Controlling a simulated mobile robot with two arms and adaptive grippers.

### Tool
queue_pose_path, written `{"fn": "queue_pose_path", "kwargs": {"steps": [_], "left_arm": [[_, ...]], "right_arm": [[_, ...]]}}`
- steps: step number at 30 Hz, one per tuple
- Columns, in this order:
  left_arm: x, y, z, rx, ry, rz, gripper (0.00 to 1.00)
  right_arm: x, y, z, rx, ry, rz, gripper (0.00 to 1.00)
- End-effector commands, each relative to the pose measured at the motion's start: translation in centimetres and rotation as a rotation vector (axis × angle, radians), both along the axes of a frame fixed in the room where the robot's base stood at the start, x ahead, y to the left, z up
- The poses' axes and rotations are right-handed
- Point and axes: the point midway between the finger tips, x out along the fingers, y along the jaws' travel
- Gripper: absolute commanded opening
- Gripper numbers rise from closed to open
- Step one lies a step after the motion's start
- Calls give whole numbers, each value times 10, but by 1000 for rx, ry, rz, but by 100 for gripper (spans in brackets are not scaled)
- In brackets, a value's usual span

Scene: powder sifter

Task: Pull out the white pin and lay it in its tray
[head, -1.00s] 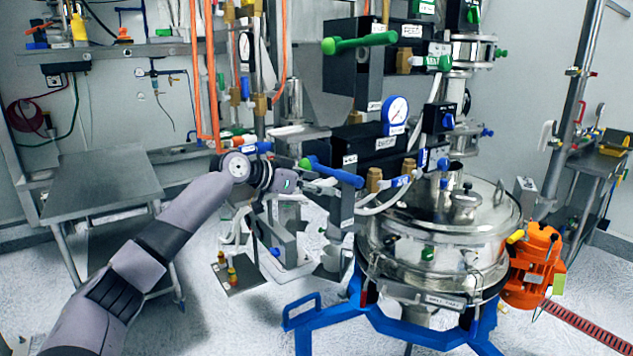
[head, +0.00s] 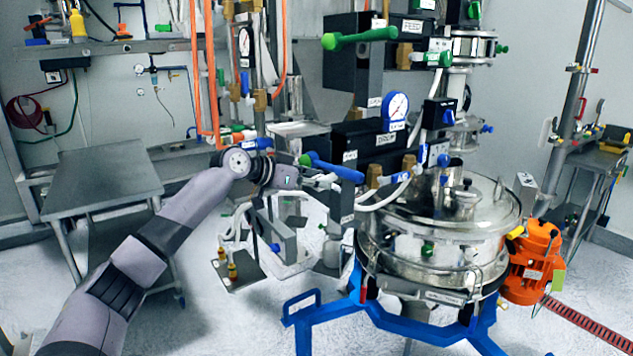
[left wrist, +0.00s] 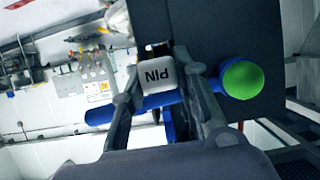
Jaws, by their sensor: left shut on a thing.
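The white pin (left wrist: 158,76), with a block head marked PIN, is between the fingers of my left gripper (left wrist: 160,85) in the left wrist view. The gripper is shut on that head. In the head view the left gripper (head: 318,181) is beside the dark blocks at the sifter's left, close to a blue-handled lever (head: 335,169). The pin's far end is hidden, so I cannot tell how deep it sits. A pale tray-like piece (head: 290,270) is low below the gripper; I cannot tell if it is the pin's tray. My right gripper is out of view.
The steel sifter (head: 440,235) stands on a blue frame (head: 390,325), with an orange motor (head: 533,265) at its right. A green-handled lever (head: 360,38) and a gauge (head: 395,106) are above. A bare steel table (head: 100,185) is at left.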

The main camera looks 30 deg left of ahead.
Motion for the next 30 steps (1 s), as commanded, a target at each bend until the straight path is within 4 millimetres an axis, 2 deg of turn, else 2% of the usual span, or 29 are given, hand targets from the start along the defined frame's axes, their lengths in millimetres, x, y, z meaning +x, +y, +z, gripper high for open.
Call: {"fn": "queue_pose_path", "kwargs": {"steps": [30], "left_arm": [[-18,8,0,0,-2,1,0]], "right_arm": [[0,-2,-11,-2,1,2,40]]}}
